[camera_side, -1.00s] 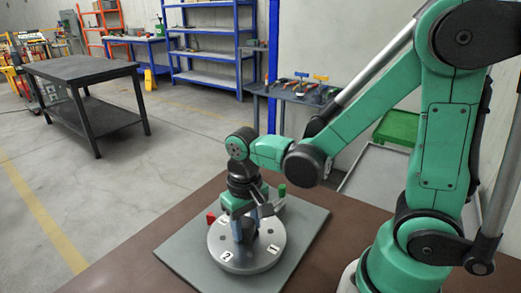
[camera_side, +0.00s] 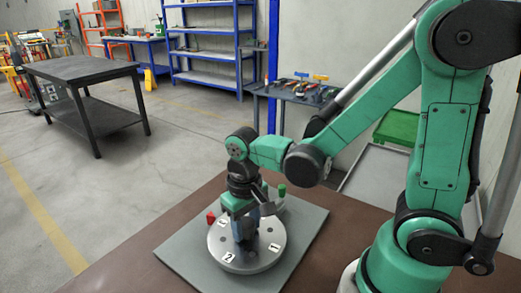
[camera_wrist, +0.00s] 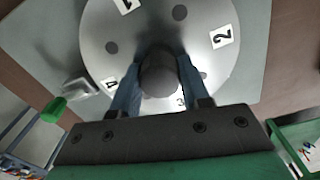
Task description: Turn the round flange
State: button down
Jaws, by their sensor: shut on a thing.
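The round flange (camera_side: 232,266) is a light grey metal disc lying flat on a grey square plate (camera_side: 303,238). White number labels and dark holes sit on its top. In the wrist view the flange (camera_wrist: 100,30) fills the upper middle, with labels 1, 2, 3 and 4 around it. A dark round knob (camera_wrist: 158,72) stands at its centre. My gripper (camera_side: 244,230) points straight down over the flange, with a blue finger on each side of the knob, shut on it. The gripper hides part of the knob and disc.
A red block (camera_side: 211,218) is at the flange's left edge and a green post (camera_side: 282,190) behind it to the right. The plate lies on a brown table (camera_side: 140,262). A black table (camera_side: 85,70) and blue shelves (camera_side: 207,45) stand well away. The plate's front right is clear.

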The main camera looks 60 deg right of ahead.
aim_at(246, 222)
jog(key=n, duration=0.8)
jog(key=shift+n, duration=0.3)
jog(key=n, duration=0.4)
jog(key=shift+n, duration=2.2)
jog(key=shift+c, duration=2.1)
grip_release()
jog(key=shift+r, duration=2.85)
